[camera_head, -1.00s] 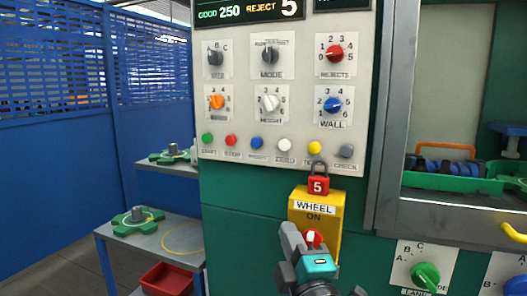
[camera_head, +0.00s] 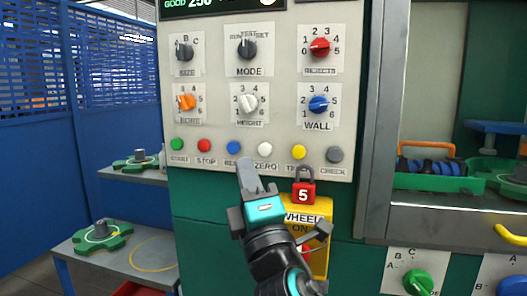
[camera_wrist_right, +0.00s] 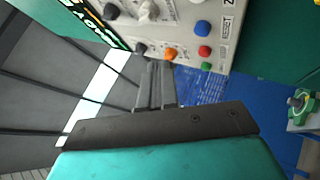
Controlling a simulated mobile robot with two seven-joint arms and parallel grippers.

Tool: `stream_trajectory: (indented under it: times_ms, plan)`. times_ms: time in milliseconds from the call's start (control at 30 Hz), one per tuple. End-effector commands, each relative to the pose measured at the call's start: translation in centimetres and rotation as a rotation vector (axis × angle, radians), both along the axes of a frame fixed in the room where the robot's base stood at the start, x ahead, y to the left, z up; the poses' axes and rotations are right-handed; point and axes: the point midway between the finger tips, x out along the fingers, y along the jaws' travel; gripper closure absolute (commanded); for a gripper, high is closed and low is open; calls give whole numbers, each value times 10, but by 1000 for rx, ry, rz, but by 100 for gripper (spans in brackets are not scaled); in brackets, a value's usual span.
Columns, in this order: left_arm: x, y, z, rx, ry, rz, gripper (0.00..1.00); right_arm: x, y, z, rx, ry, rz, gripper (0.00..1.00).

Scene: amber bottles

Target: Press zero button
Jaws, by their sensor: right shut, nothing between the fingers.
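The zero button (camera_head: 265,149) is a white round button in the row along the bottom of the light panel, with a ZERO label under it. My right gripper (camera_head: 248,172) is shut and empty. In the head view its fingertips point up just below and left of the zero button, over the lower edge of the panel. Whether they touch the panel cannot be told. In the right wrist view the shut fingers (camera_wrist_right: 155,72) reach toward the panel, and the zero button is not clearly visible there. My left gripper is not in view.
A blue button (camera_head: 233,148) is left of the zero button and a yellow button (camera_head: 298,152) is right of it. A red padlock (camera_head: 304,191) hangs above the yellow wheel box (camera_head: 318,209). Knobs, including a white one (camera_head: 248,103), sit above the row.

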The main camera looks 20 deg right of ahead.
Motion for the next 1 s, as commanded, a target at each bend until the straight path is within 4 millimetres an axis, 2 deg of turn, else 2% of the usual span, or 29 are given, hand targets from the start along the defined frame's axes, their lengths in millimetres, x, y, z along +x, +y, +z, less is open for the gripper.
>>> stream_trajectory:
  times_ms: [533,700,1000]
  plan:
    - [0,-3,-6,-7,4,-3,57,58,-39,0,-1,-1,-2,100]
    - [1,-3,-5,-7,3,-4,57,65,-44,0,0,-1,0,100]
    - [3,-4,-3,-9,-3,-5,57,67,-45,0,1,0,1,100]
